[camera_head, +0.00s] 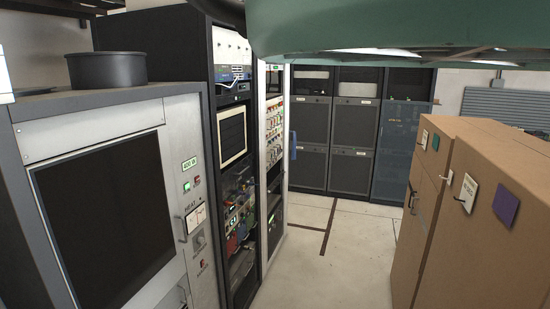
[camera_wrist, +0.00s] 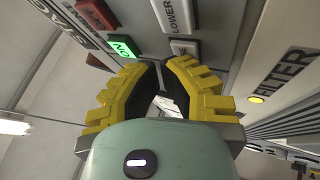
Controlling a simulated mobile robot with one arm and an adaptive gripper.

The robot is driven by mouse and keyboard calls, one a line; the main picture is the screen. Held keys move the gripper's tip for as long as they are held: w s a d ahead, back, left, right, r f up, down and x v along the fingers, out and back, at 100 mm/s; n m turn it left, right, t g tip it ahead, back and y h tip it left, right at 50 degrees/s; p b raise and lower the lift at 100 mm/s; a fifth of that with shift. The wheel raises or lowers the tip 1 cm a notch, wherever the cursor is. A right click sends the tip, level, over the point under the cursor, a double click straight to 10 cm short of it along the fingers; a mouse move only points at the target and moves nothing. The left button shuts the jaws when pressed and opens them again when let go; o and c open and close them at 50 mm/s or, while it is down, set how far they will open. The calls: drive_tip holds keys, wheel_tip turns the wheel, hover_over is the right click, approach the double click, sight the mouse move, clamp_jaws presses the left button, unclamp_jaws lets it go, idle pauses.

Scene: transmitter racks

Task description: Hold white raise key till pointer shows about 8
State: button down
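In the wrist view my gripper (camera_wrist: 162,64) has yellow ribbed fingers with dark inner pads. Its tips come together with nothing visible held between them. Just beyond the tips is a grey panel with a white key (camera_wrist: 160,13) beside the label LOWER (camera_wrist: 181,15), and a pale grey key (camera_wrist: 185,47). I cannot read a raise label, so which key is raise is unclear. No contact with a key is visible. In the head view a small white meter (camera_head: 196,217) is on the left cabinet; its pointer is too small to read. My gripper is not visible there.
A lit green ON button (camera_wrist: 123,47) and a red button (camera_wrist: 97,14) sit close to the fingers. A yellow lamp (camera_wrist: 256,99) is at right. Brown cabinets (camera_head: 480,215) stand at right, with open floor (camera_head: 345,260) between them and the racks.

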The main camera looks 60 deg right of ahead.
drive_tip(key=shift+s, duration=0.1)
drive_tip(key=shift+s+d, duration=0.3)
drive_tip(key=shift+s, duration=0.35)
drive_tip(key=shift+s+d+b, duration=0.15)
drive_tip(key=shift+s+d, duration=0.1)
drive_tip(key=shift+s, duration=0.55)
drive_tip(key=shift+s+d+b, duration=0.15)
drive_tip(key=shift+s+d, duration=0.05)
drive_tip(key=shift+s, duration=0.6)
drive_tip(key=shift+s+d+b, duration=0.15)
drive_tip(key=shift+s+d, duration=0.1)
drive_tip(key=shift+s, duration=0.55)
drive_tip(key=shift+s, duration=0.1)
